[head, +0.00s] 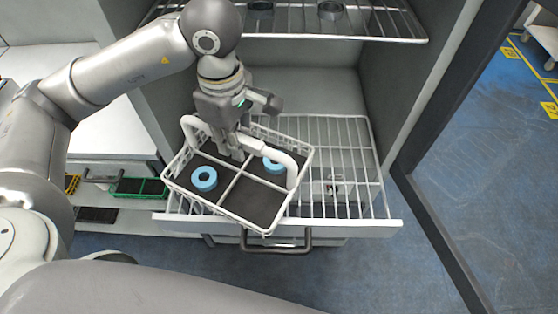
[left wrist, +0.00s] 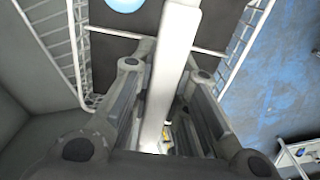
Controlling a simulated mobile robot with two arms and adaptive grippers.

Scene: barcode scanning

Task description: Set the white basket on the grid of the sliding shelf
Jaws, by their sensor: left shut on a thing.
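The white basket (head: 268,228) is a wire-rimmed crate with a dark floor, white dividers and two blue rings in it. My left gripper (head: 232,150) is shut on the basket's white handle bar, which also shows between the fingers in the left wrist view (left wrist: 172,80). The basket sits turned at an angle over the left part of the sliding shelf's wire grid (head: 345,165). Its front corner reaches over the shelf's white front edge (head: 350,224). I cannot tell whether its underside touches the grid. My right gripper is not in view.
The right part of the grid is bare. An upper wire shelf (head: 330,38) with round items is above. Cabinet walls bound both sides, and a dark handle (head: 276,246) hangs below the front edge. A green tray (head: 140,187) lies on a lower shelf at left.

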